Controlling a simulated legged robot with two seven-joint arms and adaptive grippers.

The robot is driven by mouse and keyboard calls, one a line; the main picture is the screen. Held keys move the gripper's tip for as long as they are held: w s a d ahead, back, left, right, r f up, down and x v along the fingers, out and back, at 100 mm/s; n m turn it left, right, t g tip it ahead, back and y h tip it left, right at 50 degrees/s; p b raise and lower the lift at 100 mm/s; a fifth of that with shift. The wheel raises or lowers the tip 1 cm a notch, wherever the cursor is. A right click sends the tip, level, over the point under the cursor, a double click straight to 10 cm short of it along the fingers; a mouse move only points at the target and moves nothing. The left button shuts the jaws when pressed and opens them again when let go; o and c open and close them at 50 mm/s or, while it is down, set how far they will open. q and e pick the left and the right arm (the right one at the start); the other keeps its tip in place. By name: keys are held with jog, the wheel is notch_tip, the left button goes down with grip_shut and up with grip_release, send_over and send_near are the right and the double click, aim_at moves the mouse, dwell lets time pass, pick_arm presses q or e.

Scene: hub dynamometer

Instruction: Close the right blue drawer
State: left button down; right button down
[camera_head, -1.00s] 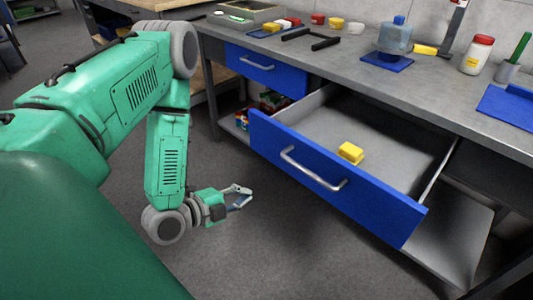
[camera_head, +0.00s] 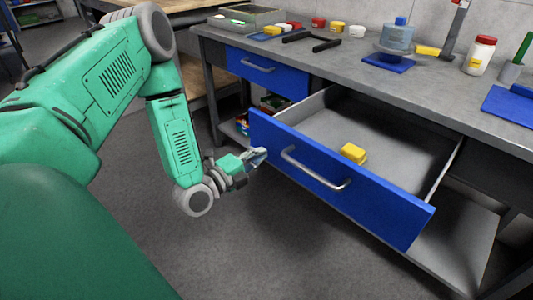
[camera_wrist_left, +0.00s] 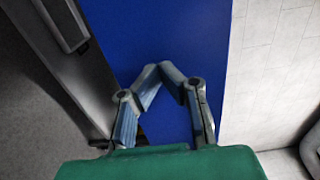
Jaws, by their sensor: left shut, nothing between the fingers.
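The right blue drawer (camera_head: 345,178) is pulled far out under the workbench. Its blue front carries a grey bar handle (camera_head: 315,170), and its grey interior shows. A yellow block (camera_head: 353,153) lies inside, just behind the front. My left gripper (camera_head: 261,155) is shut and empty, close to the left end of the drawer front and left of the handle. In the left wrist view the closed fingertips (camera_wrist_left: 172,72) are in front of a blue panel (camera_wrist_left: 178,30). I cannot tell whether they touch it. My right gripper is not in view.
A smaller blue drawer (camera_head: 266,72) at the left looks shut. The grey workbench top (camera_head: 440,85) holds a blue-capped container (camera_head: 396,38), a red-lidded jar (camera_head: 480,55) and small coloured blocks. A lower shelf (camera_head: 455,245) sits below. The floor before the drawer is clear.

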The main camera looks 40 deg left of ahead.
pick_arm(q)
jog(key=shift+w+d, duration=0.1)
jog(key=shift+w, duration=1.1)
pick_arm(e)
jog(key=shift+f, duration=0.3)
